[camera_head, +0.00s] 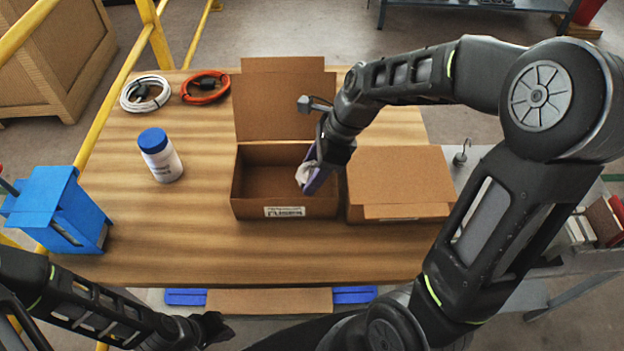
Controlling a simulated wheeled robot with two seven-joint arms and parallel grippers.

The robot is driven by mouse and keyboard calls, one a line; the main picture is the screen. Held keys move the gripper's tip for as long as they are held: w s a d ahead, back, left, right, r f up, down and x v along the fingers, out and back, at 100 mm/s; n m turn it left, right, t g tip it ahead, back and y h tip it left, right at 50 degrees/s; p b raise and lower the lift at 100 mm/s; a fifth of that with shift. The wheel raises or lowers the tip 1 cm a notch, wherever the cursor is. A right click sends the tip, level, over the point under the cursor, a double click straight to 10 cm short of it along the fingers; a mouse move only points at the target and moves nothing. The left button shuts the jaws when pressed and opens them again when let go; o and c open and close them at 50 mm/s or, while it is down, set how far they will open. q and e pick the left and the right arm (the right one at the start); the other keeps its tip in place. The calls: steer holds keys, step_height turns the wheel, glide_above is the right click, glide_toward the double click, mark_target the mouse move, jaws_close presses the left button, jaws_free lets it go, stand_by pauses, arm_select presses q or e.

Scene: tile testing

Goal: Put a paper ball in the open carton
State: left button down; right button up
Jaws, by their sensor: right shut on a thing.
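The open carton (247,209) stands on the wooden table with its lid flap (280,100) raised at the back. Its inside looks empty where I can see it. My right gripper (312,178) reaches into the carton's opening at its right side. It is shut on a white crumpled paper ball (303,173), which shows at the left of the fingers. I cannot tell whether the ball touches the carton's floor. My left gripper (222,328) is low at the front, below the table edge; its fingers are dark and unclear.
A closed carton (398,180) stands right beside the open one. A white bottle with a blue cap (160,158), a white cable coil (145,94), a red cable coil (205,88) and a blue holder (58,210) are on the left. The table's front left (180,245) is clear.

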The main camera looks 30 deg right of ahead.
steer(key=shift+f+b, duration=0.3)
steer(key=shift+f, duration=1.35)
steer(key=shift+f, duration=0.1)
steer(key=o, duration=1.3)
steer(key=shift+d+r, duration=0.15)
steer(key=shift+r, duration=0.35)
steer(key=p+v, duration=0.2)
steer(key=v, duration=0.9)
steer(key=shift+s+r, duration=0.1)
steer(key=shift+r, duration=0.05)
